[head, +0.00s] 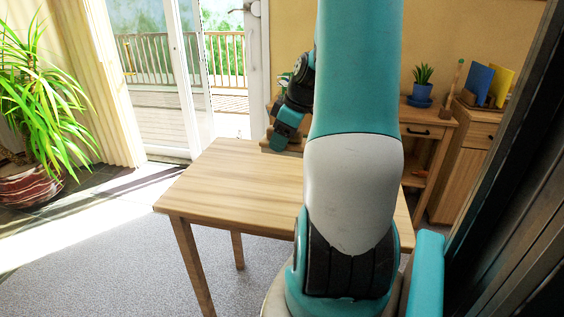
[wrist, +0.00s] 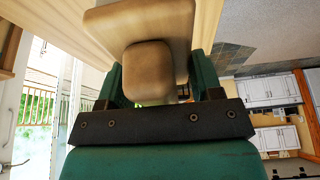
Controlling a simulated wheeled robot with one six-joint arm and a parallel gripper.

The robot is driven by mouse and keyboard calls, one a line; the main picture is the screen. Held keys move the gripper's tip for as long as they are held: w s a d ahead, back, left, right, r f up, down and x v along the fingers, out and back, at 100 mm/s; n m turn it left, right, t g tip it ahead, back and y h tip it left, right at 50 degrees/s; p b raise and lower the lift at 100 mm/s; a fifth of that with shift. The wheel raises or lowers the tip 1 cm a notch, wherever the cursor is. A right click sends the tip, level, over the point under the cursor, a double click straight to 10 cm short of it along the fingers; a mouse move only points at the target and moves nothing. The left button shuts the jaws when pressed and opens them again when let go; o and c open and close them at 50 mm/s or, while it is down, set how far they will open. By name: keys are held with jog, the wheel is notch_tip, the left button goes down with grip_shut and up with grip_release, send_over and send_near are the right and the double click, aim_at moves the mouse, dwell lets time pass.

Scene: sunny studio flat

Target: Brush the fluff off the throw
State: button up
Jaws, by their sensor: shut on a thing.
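My gripper (wrist: 152,85) is shut on a pale wooden block-shaped thing (wrist: 139,18), which looks like the brush. In the wrist view its knob-like grip sits between the two teal fingers, and a wider flat part lies beyond it. Any bristles are hidden. In the head view my gripper (head: 284,133) points down near the far edge of the wooden table, partly behind my own arm. I cannot make out the throw or any fluff in either view.
The visible top of the wooden table (head: 225,183) is bare. A wooden side unit (head: 430,129) with a blue-potted plant (head: 422,84) stands at the back right. A cabinet (head: 467,150) holds blue and yellow books. A large plant (head: 40,110) stands left, near the glass door.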

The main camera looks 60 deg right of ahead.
notch_tip(320, 180, up, 5)
jog(key=shift+r, duration=0.1)
jog(key=w+a+f+m+p, duration=0.2)
jog(key=w+a+f+p, duration=0.2)
jog(key=w+a+f, duration=0.95)
jog(key=w+a+f+h+p, duration=0.1)
jog(key=a+f, duration=0.1)
jog(key=a, duration=0.5)
jog(key=w+a+f, duration=0.1)
jog(key=a+f, duration=0.2)
jog(key=a, duration=0.5)
jog(key=s+f, duration=0.4)
jog(key=f, duration=0.1)
jog(key=shift+s+a+f+m, duration=0.25)
jog(key=shift+a+m, duration=0.05)
jog(key=shift+a, duration=0.05)
jog(key=shift+r+p, duration=2.1)
jog(key=shift+r, duration=0.45)
jog(key=shift+f, duration=0.1)
